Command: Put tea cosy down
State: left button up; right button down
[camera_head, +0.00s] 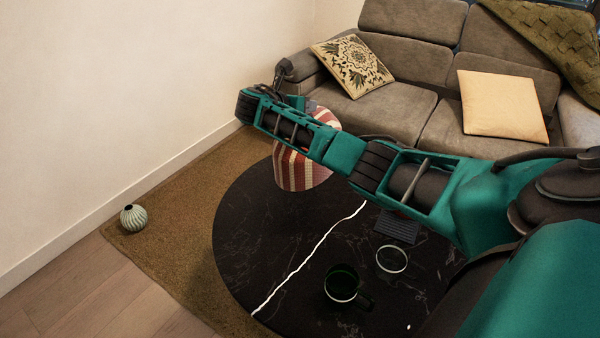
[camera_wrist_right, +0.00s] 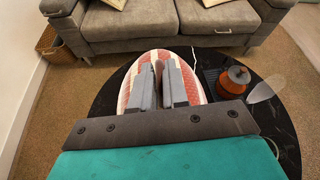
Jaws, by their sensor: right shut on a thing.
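The tea cosy (camera_head: 299,172) is a rounded cover with red and cream stripes. In the head view it shows below my right forearm, over the far left part of the black round table (camera_head: 270,250); the arm hides part of it. In the right wrist view my right gripper (camera_wrist_right: 159,72) is shut on the tea cosy (camera_wrist_right: 130,91), its two grey fingers close together over the cosy's middle. I cannot tell whether the cosy's lower edge touches the tabletop. My left gripper is not in view.
An orange-red pot (camera_wrist_right: 233,80) stands right of the cosy in the wrist view. A dark ribbed pad (camera_head: 397,231), a clear glass (camera_head: 392,259) and a dark mug (camera_head: 342,284) are on the table's right side. The table's left front is clear. A sofa (camera_head: 405,95) stands behind.

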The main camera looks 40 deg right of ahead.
notch_tip(320, 180, down, 16)
jog(key=b, duration=0.7)
jog(key=shift+f, duration=0.25)
jog(key=c, duration=1.1)
grip_release()
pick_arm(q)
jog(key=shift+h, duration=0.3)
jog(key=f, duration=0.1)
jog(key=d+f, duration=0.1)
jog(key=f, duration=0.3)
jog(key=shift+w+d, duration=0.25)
